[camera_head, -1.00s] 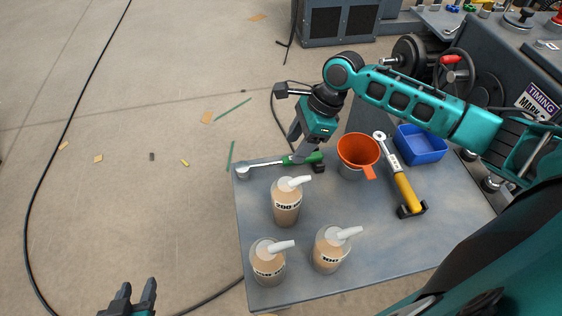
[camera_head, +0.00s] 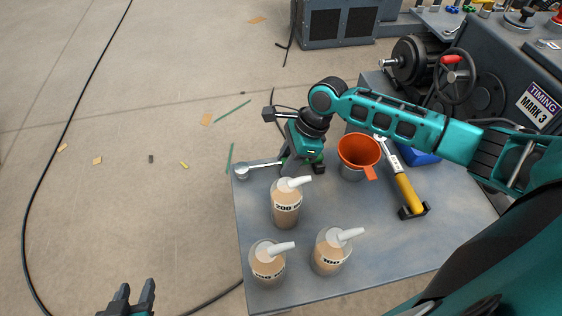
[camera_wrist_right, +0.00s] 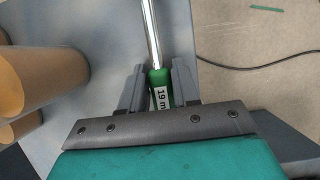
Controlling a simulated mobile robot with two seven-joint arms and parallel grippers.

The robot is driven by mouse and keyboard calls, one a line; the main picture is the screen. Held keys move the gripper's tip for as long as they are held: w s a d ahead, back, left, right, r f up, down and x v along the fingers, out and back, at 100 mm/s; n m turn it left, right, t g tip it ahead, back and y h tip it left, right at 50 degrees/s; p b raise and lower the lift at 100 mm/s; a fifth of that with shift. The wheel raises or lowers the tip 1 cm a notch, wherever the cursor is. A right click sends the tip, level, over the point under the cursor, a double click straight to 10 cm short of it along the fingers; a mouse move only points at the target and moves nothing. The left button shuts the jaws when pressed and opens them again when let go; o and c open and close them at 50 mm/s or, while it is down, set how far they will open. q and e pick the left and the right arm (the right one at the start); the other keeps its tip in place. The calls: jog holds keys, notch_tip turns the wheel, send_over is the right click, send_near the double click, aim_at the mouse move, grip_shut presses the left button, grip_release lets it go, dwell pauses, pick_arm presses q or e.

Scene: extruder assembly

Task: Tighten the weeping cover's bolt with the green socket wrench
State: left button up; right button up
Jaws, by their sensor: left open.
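The green socket wrench (camera_head: 262,164) lies at the table's far left edge, its chrome socket end pointing left. My right gripper (camera_head: 287,170) has come down over its green handle, which my arm mostly hides in the head view. In the right wrist view the green handle (camera_wrist_right: 160,90), labelled "19 m…", sits between the two fingers (camera_wrist_right: 160,84). I cannot tell whether the fingers press on it. My left gripper (camera_head: 133,298) is open and empty at the bottom left, away from the table. I cannot make out the weeping cover or its bolt.
On the table (camera_head: 390,245) stand several bottles, including one marked 200 (camera_head: 286,208), close in front of the wrench. An orange funnel (camera_head: 358,152), a yellow-handled wrench (camera_head: 407,192) and a blue bin (camera_head: 420,157) are to the right. A machine (camera_head: 510,75) stands behind.

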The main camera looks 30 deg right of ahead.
grip_shut()
jog(key=shift+r, duration=0.1)
notch_tip(320, 180, up, 10)
jog(key=shift+w+f+p, duration=0.1)
jog(key=shift+p, duration=0.85)
notch_tip(320, 180, up, 10)
